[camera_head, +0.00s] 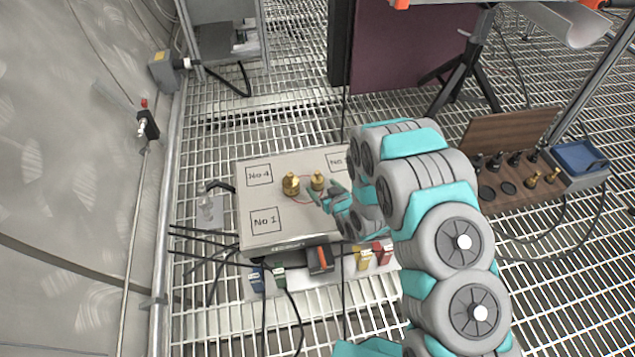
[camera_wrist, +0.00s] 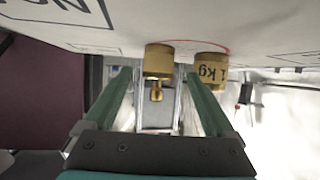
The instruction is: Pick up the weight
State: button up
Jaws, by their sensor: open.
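Two brass weights stand upright on the pale top of a box (camera_head: 275,218). The left one (camera_head: 291,185) is apart from my gripper. The right one (camera_head: 318,181) is close to my gripper (camera_head: 322,192), which reaches in from the right, low over the box top. In the wrist view, my gripper (camera_wrist: 158,78) is open, with one brass weight (camera_wrist: 159,60) in line with the gap between its fingers. The other weight (camera_wrist: 210,72), marked "1 kg", appears beyond the right finger. Whether the fingers touch either weight cannot be told.
Marked squares, including "No 4" (camera_head: 259,175) and "No 1" (camera_head: 265,220), lie on the box top. A wooden case (camera_head: 510,185) with more weights and a blue tray (camera_head: 580,158) stand to the right. Cables hang at the box's front. Grating floor surrounds it.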

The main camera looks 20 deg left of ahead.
aim_at(320, 184)
jog(key=shift+x, duration=2.65)
jog(key=shift+w+d+r, duration=0.1)
jog(key=shift+c, duration=0.2)
grip_shut()
jog(key=shift+r, duration=0.1)
